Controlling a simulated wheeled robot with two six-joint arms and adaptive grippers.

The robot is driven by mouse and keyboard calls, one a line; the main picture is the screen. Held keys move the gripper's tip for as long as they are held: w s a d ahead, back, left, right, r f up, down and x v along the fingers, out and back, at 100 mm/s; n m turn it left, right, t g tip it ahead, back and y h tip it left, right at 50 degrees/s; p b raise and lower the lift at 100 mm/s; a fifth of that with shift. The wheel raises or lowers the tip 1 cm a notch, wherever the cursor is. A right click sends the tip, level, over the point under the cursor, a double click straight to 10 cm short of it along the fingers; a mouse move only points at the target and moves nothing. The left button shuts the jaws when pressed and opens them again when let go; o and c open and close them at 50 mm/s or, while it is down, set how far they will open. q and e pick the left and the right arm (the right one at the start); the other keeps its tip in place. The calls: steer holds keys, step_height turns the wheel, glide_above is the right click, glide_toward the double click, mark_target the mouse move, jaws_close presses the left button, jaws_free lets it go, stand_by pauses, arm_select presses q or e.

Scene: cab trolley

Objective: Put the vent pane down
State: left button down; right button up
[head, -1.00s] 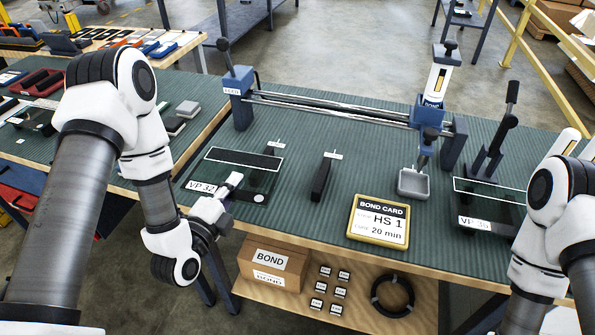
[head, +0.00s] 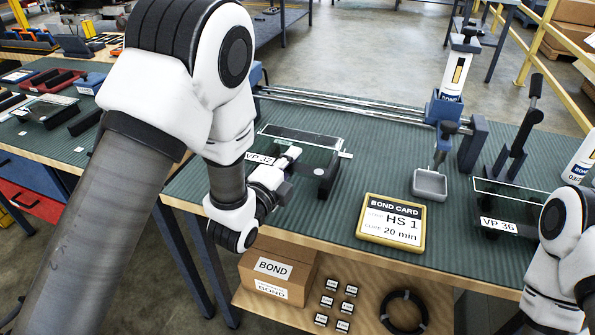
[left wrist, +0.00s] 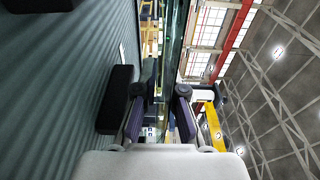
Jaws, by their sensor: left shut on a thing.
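The vent pane (head: 288,147) is a dark glass sheet with a pale outline and a "VP 32" label, partly hidden by my left arm. My left gripper (head: 290,157) is shut on its near edge. In the left wrist view the gripper (left wrist: 164,92) has the pane (left wrist: 173,40) edge-on between its fingers. A black block (head: 323,186) lies under the pane's right part. The left wrist view shows a black block (left wrist: 115,98) on the table side of the pane, with a gap between them, so the pane appears held above it. My right gripper is outside the view.
A yellow-framed bond card (head: 391,222) and a grey tray (head: 430,184) are to the right on the green bench mat (head: 365,150). A second pane (head: 515,205) labelled VP 36 lies farther right. A blue-ended rail fixture runs behind.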

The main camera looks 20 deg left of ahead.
mark_target(297, 184)
arm_select(q)
steer(key=shift+w+d, duration=0.45)
steer(key=shift+w, duration=0.05)
steer(key=shift+w+f, duration=0.1)
steer(key=shift+f, duration=1.75)
steer(key=shift+f+b, duration=0.1)
steer(key=shift+b, duration=0.2)
steer(key=c, duration=1.3)
jaws_free()
steer(key=shift+o, duration=0.2)
